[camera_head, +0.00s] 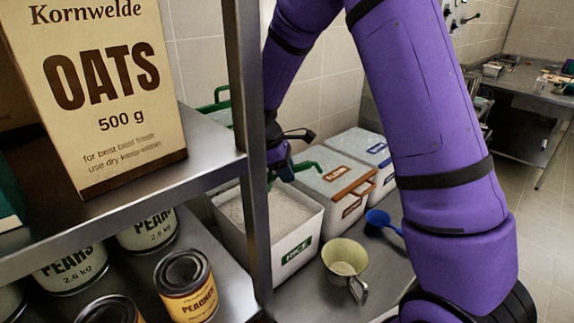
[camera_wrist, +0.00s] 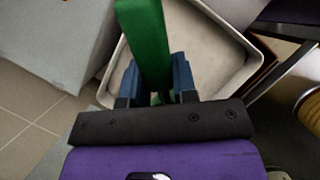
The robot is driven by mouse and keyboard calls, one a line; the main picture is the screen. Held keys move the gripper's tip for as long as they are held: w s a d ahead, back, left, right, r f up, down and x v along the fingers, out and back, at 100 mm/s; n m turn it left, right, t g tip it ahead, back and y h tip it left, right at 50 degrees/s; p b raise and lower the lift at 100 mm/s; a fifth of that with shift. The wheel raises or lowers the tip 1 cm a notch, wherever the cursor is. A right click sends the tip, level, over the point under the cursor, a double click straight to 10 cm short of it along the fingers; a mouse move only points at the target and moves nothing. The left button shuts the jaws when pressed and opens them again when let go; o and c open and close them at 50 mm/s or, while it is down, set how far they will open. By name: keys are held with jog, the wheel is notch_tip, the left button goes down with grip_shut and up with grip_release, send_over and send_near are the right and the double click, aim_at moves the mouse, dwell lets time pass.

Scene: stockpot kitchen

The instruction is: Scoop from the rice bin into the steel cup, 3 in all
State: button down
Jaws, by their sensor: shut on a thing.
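The white rice bin (camera_head: 300,262), labelled RICE, stands open on the steel counter with pale rice inside. My gripper (camera_head: 280,160) is above its back right part, partly hidden by the shelf post. In the wrist view my gripper (camera_wrist: 156,82) is shut on a green scoop handle (camera_wrist: 143,35). The green scoop (camera_head: 308,166) also shows in the head view; its bowl is hidden or unclear. The wrist view shows the rice bin (camera_wrist: 248,88) beneath the fingers. The cup (camera_head: 332,260), with a yellowish inside and metal handle, stands upright right of the bin, with something pale at its bottom.
A lidded flour bin (camera_head: 330,180) and another lidded bin (camera_head: 371,147) stand behind. A blue scoop (camera_head: 384,222) lies near the cup. A steel shelf post (camera_head: 250,150) stands close to my arm. An oats box (camera_head: 103,90) and several cans, including peaches (camera_head: 187,288), are at left.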

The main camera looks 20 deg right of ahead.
aim_at(292, 167)
notch_tip(292, 167, down, 10)
dwell(1.1)
jog(key=shift+f, duration=0.1)
dwell(1.4)
jog(key=shift+r, duration=7.15)
jog(key=shift+s+d+f+t+y, duration=0.3)
jog(key=shift+d+f+y, duration=0.1)
jog(key=shift+f+y, duration=0.2)
jog(key=shift+s+d+f+t+y, duration=0.2)
jog(key=shift+f+t+y, duration=0.25)
jog(key=shift+f+y, duration=0.25)
jog(key=shift+s+d+f+t+y, duration=0.1)
jog(key=shift+d+f+t+y, duration=0.1)
jog(key=shift+f+t+y, duration=0.45)
jog(key=shift+w+r, duration=0.1)
jog(key=shift+r, duration=0.05)
